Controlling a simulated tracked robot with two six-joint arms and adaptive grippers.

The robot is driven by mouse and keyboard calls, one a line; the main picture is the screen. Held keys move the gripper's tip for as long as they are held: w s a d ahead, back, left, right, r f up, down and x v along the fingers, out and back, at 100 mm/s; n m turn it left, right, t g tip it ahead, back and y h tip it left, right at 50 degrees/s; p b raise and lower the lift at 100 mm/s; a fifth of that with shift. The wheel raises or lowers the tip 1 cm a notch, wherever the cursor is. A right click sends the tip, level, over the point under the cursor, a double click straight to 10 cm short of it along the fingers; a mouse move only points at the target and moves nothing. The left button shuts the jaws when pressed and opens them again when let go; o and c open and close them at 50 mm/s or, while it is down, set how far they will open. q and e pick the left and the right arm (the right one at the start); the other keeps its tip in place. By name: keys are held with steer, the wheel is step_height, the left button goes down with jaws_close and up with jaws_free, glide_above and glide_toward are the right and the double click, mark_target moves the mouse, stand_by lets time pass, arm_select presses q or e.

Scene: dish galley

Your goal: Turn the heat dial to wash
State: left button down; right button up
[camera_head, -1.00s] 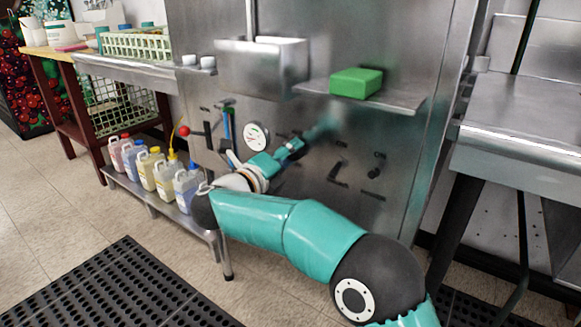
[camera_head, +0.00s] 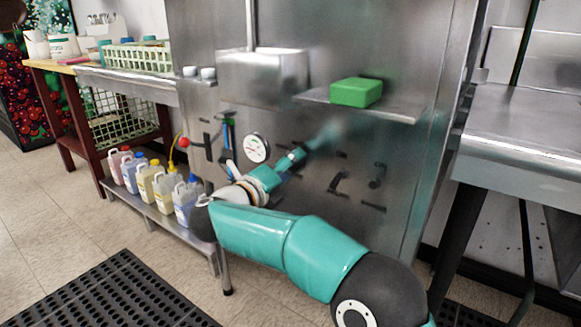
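A round white gauge or dial (camera_head: 256,148) with small coloured marks is on the steel machine's front panel (camera_head: 330,215). I cannot tell whether it is the heat dial, and no "wash" label can be read. My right arm comes in from the lower right. My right gripper (camera_head: 292,158) is close to the panel, just right of and slightly below the round face. Its fingers are small and partly hidden by its own body, so I cannot tell whether they are open or touch anything. My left gripper is out of view.
A green block (camera_head: 356,92) lies on a steel shelf (camera_head: 400,108) above. A red ball knob (camera_head: 184,142) is left of the round face. Several jugs (camera_head: 166,188) stand on a low rack at left. A steel counter (camera_head: 520,145) is at right. A black mat (camera_head: 110,295) lies on the floor.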

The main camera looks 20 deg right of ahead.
steer(key=v, duration=1.2)
